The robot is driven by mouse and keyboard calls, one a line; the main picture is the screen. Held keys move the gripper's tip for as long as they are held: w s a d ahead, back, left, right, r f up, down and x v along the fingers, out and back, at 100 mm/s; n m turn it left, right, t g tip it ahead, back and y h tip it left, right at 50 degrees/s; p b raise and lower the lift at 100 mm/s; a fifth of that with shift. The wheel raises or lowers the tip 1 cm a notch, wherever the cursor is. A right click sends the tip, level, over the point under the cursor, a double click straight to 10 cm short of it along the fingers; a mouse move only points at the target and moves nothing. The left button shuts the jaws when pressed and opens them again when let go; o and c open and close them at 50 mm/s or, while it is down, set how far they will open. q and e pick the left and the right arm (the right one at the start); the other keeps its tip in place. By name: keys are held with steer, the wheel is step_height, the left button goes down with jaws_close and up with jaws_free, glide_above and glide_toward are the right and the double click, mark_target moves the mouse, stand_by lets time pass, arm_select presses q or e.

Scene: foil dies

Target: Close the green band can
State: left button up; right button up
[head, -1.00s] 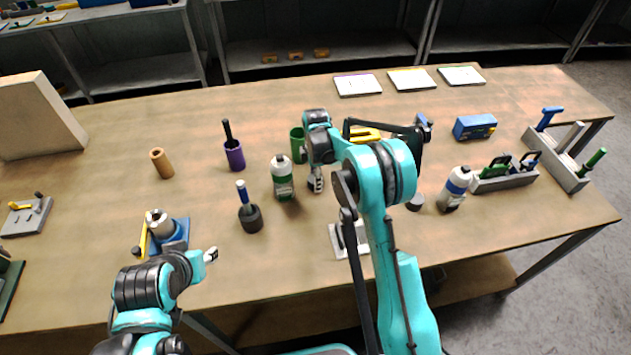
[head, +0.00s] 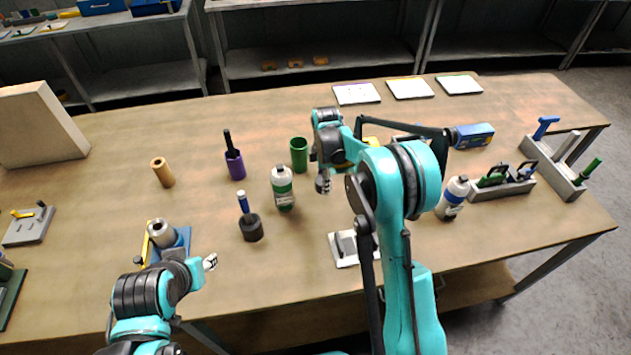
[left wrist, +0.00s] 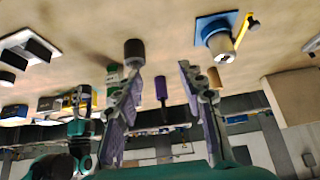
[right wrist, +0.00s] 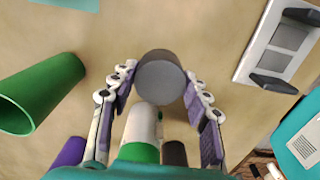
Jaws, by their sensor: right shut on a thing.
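The green band can (head: 283,188), a white can with a green band, stands upright near the middle of the table. It also shows between my fingers' lower parts in the right wrist view (right wrist: 141,124). My right gripper (head: 323,186) is just right of the can, above the table and apart from it. It is shut on a dark grey round cap (right wrist: 161,77). My left gripper (left wrist: 157,70) is open and empty over the front left of the table. It also shows in the head view (head: 210,262). My right arm hides part of the table.
A green cup (head: 299,155) stands behind the can. A purple cup (head: 235,166) and a black holder (head: 251,229) stand to its left. A grey plate fixture (head: 342,250) lies in front of my right gripper. A blue-band can (head: 453,198) stands farther right.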

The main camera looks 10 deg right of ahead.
arm_select(q)
steer(key=shift+r+p, duration=0.55)
steer(key=shift+r, duration=0.2)
arm_select(e)
steer(key=s+d+r, duration=0.5)
steer(key=s, duration=0.1)
steer(key=shift+d, duration=0.3)
steer(key=shift+s, duration=0.1)
